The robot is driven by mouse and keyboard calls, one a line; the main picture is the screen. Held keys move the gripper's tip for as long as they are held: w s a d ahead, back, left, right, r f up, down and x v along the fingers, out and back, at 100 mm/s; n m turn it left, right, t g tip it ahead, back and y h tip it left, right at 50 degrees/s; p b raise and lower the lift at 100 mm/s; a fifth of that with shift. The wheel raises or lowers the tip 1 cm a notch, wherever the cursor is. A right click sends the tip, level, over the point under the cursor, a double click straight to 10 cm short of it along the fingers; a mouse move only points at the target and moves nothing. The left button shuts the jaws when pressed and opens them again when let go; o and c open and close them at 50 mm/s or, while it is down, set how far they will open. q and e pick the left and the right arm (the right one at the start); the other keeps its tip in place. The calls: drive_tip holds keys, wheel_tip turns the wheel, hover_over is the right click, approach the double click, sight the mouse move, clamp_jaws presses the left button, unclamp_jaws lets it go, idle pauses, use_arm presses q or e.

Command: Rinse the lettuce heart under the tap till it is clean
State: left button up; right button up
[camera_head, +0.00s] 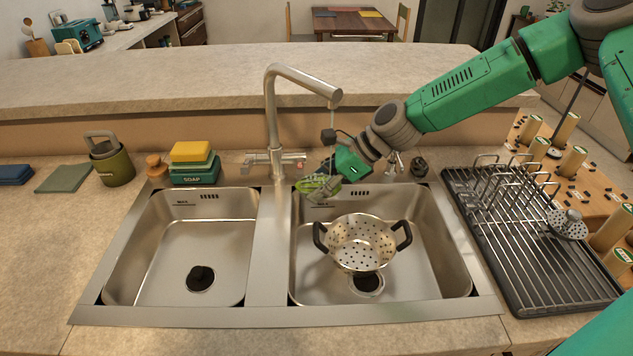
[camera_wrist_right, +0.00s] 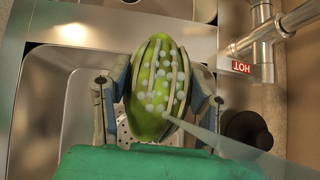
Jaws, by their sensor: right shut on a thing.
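The lettuce heart (camera_head: 318,184) is green and oval, held above the back left of the right sink basin (camera_head: 430,255). My right gripper (camera_head: 322,188) is shut on it. In the right wrist view the lettuce heart (camera_wrist_right: 150,85) sits between the two fingers, with many pale round spots on its upper side; I cannot tell whether they are dirt or droplets. A pale translucent streak (camera_wrist_right: 235,150), apparently water, reaches its lower right side. The steel tap (camera_head: 272,115) has its spout end above the gripper. The lettuce's underside is hidden. My left gripper is not in view.
A steel colander (camera_head: 361,243) with black handles stands in the right basin. The left basin (camera_head: 215,235) holds only a black plug. A soap box and sponge (camera_head: 193,163) stand behind it. A wire drying rack (camera_head: 535,260) is at the right.

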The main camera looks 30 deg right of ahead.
sight(307, 192)
drive_tip(key=shift+w+a, duration=0.4)
drive_tip(key=shift+w, duration=0.15)
drive_tip(key=shift+s+d, duration=0.15)
drive_tip(key=shift+d, duration=0.05)
drive_tip(key=shift+s+d+p, duration=0.15)
drive_tip(key=shift+s+p, duration=0.25)
drive_tip(key=shift+s, duration=0.05)
drive_tip(key=shift+s+a, duration=0.25)
drive_tip(key=shift+a, duration=0.45)
drive_tip(key=shift+s+a, duration=0.25)
drive_tip(key=shift+a, duration=0.45)
drive_tip(key=shift+s+a+p, duration=0.15)
drive_tip(key=shift+s+a, duration=0.15)
drive_tip(key=shift+a, duration=0.5)
drive_tip(key=shift+s+a+p, duration=0.1)
drive_tip(key=shift+s+a, duration=0.15)
drive_tip(key=shift+a, duration=0.55)
drive_tip(key=shift+s+a+p, duration=0.15)
drive_tip(key=shift+s+a, duration=0.15)
drive_tip(key=shift+a, duration=0.5)
